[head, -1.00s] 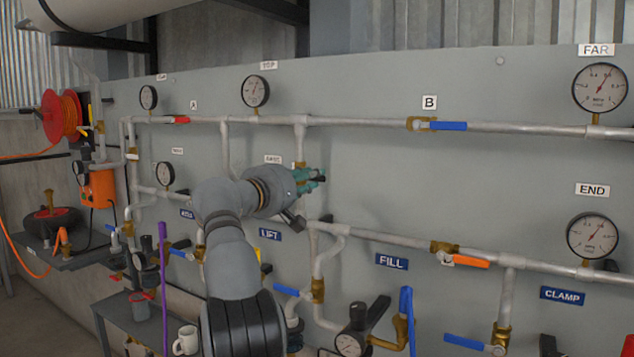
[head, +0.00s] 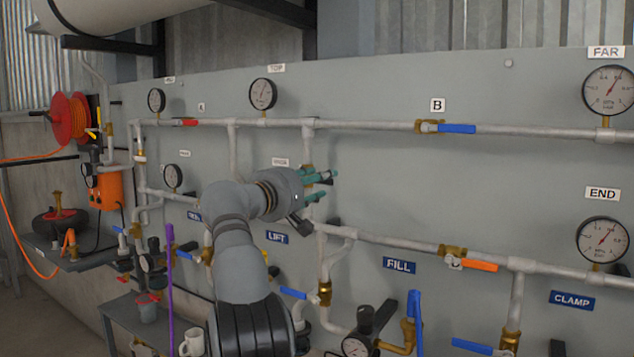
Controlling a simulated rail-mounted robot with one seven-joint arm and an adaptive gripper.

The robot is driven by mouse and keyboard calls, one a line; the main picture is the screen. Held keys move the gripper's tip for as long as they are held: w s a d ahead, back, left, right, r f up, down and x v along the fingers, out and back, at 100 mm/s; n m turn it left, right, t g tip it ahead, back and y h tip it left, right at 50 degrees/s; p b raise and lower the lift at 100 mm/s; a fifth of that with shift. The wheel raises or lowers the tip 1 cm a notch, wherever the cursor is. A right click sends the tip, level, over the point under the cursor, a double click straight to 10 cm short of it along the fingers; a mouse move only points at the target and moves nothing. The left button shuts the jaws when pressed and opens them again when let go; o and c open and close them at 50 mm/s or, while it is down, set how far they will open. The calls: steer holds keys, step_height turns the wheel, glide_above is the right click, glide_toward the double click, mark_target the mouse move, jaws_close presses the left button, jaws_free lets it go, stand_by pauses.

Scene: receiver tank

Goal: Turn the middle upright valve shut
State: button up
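The middle upright pipe (head: 308,146) drops from the upper pipe run in the centre of the grey panel. My gripper (head: 320,182), with teal fingers, is at this pipe, just below its top half. The gripper covers most of the pipe there, so the valve body and handle are hidden or too small to make out. A dark piece shows between the teal fingers. I cannot tell whether it is a handle or part of the gripper, nor whether the fingers touch the valve. My arm reaches up to it from below.
A red-handled valve (head: 185,122) and a blue-handled valve (head: 455,128) sit on the upper run. An orange-handled valve (head: 470,264) is on the lower run. Gauges such as the FAR gauge (head: 609,90) stick out.

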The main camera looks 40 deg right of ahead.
steer(key=shift+a, duration=0.1)
steer(key=v, duration=1.2)
steer(key=x, duration=1.2)
